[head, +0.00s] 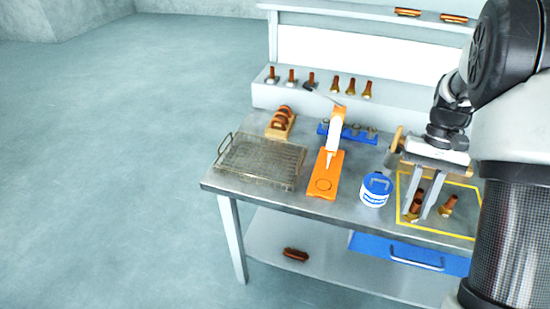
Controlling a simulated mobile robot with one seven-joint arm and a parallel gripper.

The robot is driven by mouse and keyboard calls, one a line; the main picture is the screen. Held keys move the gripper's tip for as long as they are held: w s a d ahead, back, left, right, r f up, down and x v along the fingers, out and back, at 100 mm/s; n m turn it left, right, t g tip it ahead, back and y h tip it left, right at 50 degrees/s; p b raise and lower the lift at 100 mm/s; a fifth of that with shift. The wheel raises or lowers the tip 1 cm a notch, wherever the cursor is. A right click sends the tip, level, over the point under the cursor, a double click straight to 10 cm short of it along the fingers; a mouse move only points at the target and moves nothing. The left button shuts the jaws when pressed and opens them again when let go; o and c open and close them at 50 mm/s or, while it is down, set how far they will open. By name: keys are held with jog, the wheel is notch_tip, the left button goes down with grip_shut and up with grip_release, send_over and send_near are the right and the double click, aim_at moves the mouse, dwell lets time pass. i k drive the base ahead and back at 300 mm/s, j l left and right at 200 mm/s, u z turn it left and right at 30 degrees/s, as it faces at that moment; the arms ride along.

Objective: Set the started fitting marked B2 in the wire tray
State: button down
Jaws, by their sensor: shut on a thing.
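My gripper (413,214) points down over the yellow-outlined area at the table's right. It is shut on a copper and brass fitting (416,206), partly hidden between the fingers. I cannot tell whether this fitting touches the table, and no B2 mark is legible. A similar fitting (447,206) stands tilted just right of the gripper, inside the outline. The wire tray (260,163), a flat mesh basket with end handles, lies at the table's left end and looks empty. My gripper is well to its right.
Behind are a wooden block with copper pieces (281,122), a blue rack (347,132) and a ledge with several fittings (336,84).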

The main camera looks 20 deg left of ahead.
aim_at(270, 164)
jog(key=i+j, duration=0.1)
jog(key=j, duration=0.4)
jog(key=j+u, duration=0.1)
jog(key=j, duration=0.4)
jog(key=i+j, duration=0.2)
jog(key=j, duration=0.15)
jog(key=i+j, duration=0.25)
jog(key=j, duration=0.1)
